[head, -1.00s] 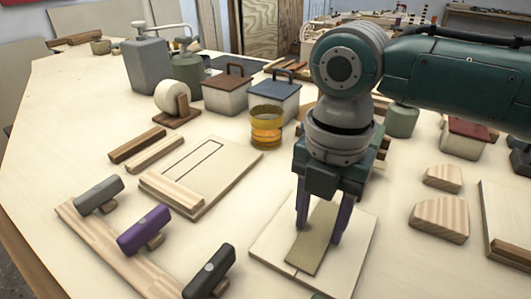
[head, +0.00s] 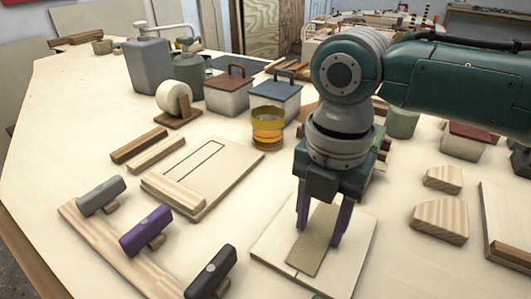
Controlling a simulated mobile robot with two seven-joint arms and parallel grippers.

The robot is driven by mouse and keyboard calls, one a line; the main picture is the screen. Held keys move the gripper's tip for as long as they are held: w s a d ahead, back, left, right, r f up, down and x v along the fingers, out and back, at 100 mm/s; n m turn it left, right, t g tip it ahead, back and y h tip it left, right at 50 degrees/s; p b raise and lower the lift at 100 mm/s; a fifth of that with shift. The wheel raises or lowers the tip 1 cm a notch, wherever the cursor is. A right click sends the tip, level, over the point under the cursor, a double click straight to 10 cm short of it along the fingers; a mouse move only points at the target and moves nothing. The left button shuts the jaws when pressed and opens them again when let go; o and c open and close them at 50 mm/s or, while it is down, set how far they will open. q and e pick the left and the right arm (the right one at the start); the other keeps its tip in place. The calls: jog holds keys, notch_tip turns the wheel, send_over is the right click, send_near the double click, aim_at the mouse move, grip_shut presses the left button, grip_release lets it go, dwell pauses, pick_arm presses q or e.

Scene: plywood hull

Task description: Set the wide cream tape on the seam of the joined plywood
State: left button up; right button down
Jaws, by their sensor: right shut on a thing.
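The wide cream tape (head: 313,252) is a flat tan-cream strip over the joined plywood (head: 343,262), a pale square panel at the lower middle. My right gripper (head: 320,232) points down over the panel and is shut on the tape, one purple finger at each long edge. The far end of the tape is hidden by the gripper. I cannot tell whether the strip touches the panel all along. My left gripper is not in view.
A pale board with a dark outlined rectangle (head: 225,170) lies left of the panel. Grey, purple and black tools (head: 146,231) rest on a wooden rack at the lower left. An amber jar (head: 267,128) stands behind. Wooden blocks (head: 440,221) lie to the right.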

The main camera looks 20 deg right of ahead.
jog(key=shift+c, duration=1.1)
grip_release()
notch_tip(320, 180, up, 10)
jog(key=p, duration=0.1)
